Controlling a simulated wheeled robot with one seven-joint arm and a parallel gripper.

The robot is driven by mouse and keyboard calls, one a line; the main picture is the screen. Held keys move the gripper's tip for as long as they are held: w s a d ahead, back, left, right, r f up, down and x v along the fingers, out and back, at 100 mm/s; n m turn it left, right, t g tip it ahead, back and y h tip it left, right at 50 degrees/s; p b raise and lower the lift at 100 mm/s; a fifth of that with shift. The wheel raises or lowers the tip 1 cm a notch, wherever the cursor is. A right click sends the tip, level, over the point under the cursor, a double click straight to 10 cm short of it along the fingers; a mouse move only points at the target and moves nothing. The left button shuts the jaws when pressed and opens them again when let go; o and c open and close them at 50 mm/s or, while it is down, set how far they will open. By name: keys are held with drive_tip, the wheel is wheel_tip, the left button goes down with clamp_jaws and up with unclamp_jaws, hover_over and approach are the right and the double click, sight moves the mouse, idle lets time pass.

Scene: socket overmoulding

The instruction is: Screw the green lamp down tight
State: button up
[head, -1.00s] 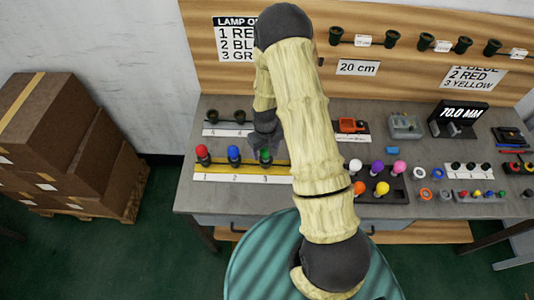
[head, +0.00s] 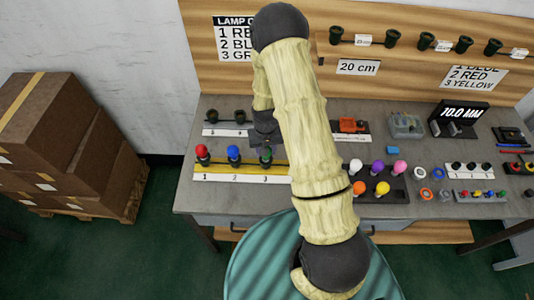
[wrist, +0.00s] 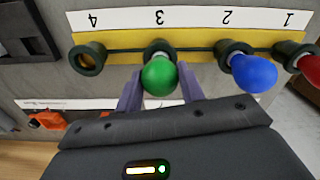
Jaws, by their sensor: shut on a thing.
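The green lamp (wrist: 160,77) stands in the dark socket at number 3 on the yellow strip in the wrist view. My gripper (wrist: 159,93) is shut on it, with one purple-grey finger on each side of the bulb. In the head view my gripper (head: 265,142) reaches down over the lamp from above and mostly hides it.
The blue lamp (wrist: 254,73) stands close beside it at number 2, and the red lamp (head: 202,151) at number 1. The socket at number 4 (wrist: 88,59) is empty. Loose coloured lamps stand in a dark tray (head: 397,197) to the right.

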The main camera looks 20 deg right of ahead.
drive_tip(key=shift+m, duration=0.5)
